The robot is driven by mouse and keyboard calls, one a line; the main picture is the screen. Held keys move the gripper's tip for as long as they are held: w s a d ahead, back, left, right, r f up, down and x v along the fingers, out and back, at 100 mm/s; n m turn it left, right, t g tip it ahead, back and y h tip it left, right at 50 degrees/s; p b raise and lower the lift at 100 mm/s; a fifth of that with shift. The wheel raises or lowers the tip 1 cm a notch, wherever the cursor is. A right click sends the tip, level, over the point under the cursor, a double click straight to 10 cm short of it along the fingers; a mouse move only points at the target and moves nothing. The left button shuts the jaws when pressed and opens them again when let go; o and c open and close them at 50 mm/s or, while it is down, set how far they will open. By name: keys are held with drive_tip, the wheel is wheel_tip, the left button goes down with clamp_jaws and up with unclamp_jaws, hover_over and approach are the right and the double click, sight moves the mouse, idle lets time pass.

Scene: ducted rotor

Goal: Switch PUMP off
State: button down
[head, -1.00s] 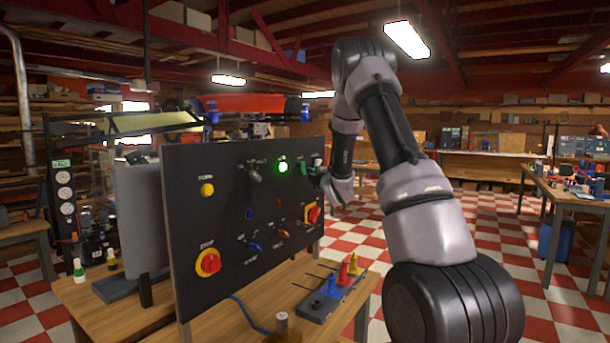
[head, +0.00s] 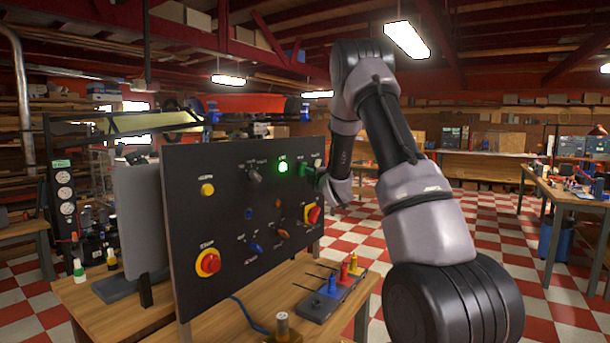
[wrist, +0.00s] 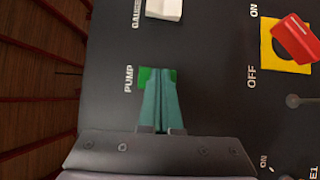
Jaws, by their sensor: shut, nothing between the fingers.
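A dark upright panel (head: 225,215) carries the switches. The switch labelled PUMP is green (wrist: 144,77) in the wrist view, mostly covered by my fingers; whether it is on or off cannot be told. My gripper (wrist: 162,72) is shut and empty, its teal fingertips together right over the PUMP switch. I cannot tell whether they touch it. In the head view, the green switch (head: 302,169) shows at the panel's upper right, with my gripper (head: 315,172) close in front of the panel there.
A white switch labelled GAUGE (wrist: 164,9) sits beside the PUMP switch. A red rotary handle on a yellow plate (wrist: 272,45) is to the right in the wrist view. A green lamp (head: 283,167) glows. Red-yellow knob (head: 208,263) is lower left.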

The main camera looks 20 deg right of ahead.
drive_tip(key=shift+s+d+r, duration=0.35)
drive_tip(key=shift+s+d, duration=0.1)
drive_tip(key=shift+s, duration=0.1)
drive_tip(key=shift+s+d+r, duration=0.55)
drive_tip(key=shift+s+d, duration=0.2)
drive_tip(key=shift+s, duration=0.15)
drive_tip(key=shift+s+d+r, duration=0.5)
drive_tip(key=shift+s+d, duration=0.2)
drive_tip(key=shift+s, duration=0.15)
drive_tip(key=s+a+r+m+g+h, duration=0.1)
drive_tip(key=s+r+m+g+h, duration=0.15)
drive_tip(key=s+r+m, duration=0.4)
drive_tip(key=s+a+r+m+g+h, duration=0.1)
drive_tip(key=s+a+r+m+g, duration=0.15)
drive_tip(key=s+m, duration=0.55)
drive_tip(key=s+a+f+m+g+y, duration=0.1)
drive_tip(key=s+a+m+g, duration=0.1)
drive_tip(key=s, duration=0.8)
drive_tip(key=s+a+f+m+g+y, duration=0.1)
drive_tip(key=s+a+m+g, duration=0.1)
drive_tip(key=s, duration=0.8)
drive_tip(key=s+a+f+m+g+y, duration=0.1)
drive_tip(key=s+a+m+g+y, duration=0.1)
drive_tip(key=s+a, duration=0.4)
drive_tip(key=s+m+g, duration=0.1)
drive_tip(key=s+m, duration=0.1)
drive_tip(key=s, duration=0.1)
drive_tip(key=shift+s+f, duration=0.15)
drive_tip(key=shift+s, duration=0.25)
